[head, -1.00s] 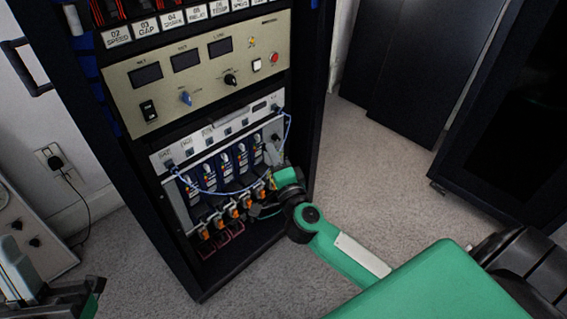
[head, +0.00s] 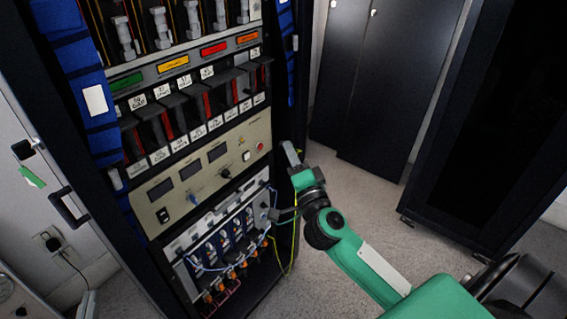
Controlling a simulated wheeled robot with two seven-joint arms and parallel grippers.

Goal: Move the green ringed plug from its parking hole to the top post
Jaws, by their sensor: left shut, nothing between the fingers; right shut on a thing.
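My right gripper (head: 291,155) is raised just right of the rack's front edge, level with the beige meter panel. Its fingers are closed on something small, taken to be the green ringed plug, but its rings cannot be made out. A thin yellow-green cable (head: 296,240) hangs below it and loops back toward the lower bay. The parking hole and the top post cannot be told apart from the other fittings.
The rack's lower bay (head: 215,245) holds blue modules, orange connectors and blue cables. Above are the beige meter panel (head: 205,170), labelled black slots and grey levers (head: 125,40). A handle (head: 68,205) sticks out at left. Open carpet (head: 350,190) lies right of the rack.

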